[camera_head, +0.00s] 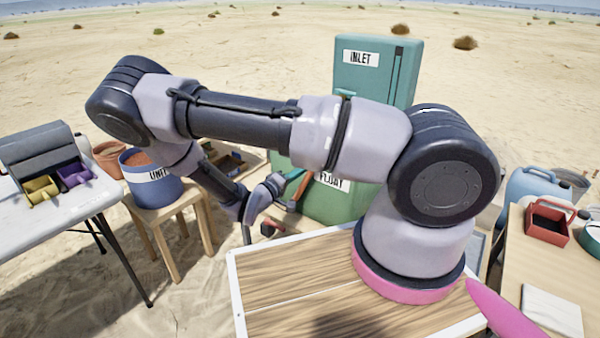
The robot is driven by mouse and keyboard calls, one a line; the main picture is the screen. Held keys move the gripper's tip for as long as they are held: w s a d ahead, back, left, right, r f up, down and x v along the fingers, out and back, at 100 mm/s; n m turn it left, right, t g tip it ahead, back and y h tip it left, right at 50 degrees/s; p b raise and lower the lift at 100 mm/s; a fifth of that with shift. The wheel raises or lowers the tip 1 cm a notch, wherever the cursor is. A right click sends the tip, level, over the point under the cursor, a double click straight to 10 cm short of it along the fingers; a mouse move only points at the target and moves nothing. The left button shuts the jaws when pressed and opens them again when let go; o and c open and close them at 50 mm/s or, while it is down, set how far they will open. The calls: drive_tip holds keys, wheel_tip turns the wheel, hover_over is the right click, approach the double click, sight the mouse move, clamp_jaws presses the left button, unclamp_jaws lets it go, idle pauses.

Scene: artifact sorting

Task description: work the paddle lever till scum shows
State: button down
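A green machine stands behind my wooden deck. Its upper box (362,75) is labelled INLET and has a dark vertical slot. Its lower body (345,203) carries a label reading FLOAT, partly hidden behind my arm. A small teal and orange-red bar (297,188), possibly the paddle lever, sticks out at the machine's left side. My gripper (277,183) is at the end of my folded arm, close beside that bar. Its fingers are small and partly hidden, so I cannot tell whether they touch or grip it. No scum is visible; the inside of the machine is out of sight.
A blue pot (151,189) of reddish material stands on a wooden stool (178,208) at left. A white table (40,215) holds a grey bin with yellow and purple trays. At right, a wooden table (517,250) holds a red container (548,224) and other items.

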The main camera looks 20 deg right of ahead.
drive_tip(key=s+a+r, duration=0.1)
drive_tip(key=s+a, duration=0.2)
drive_tip(key=a, duration=0.8)
drive_tip(key=shift+r, duration=0.35)
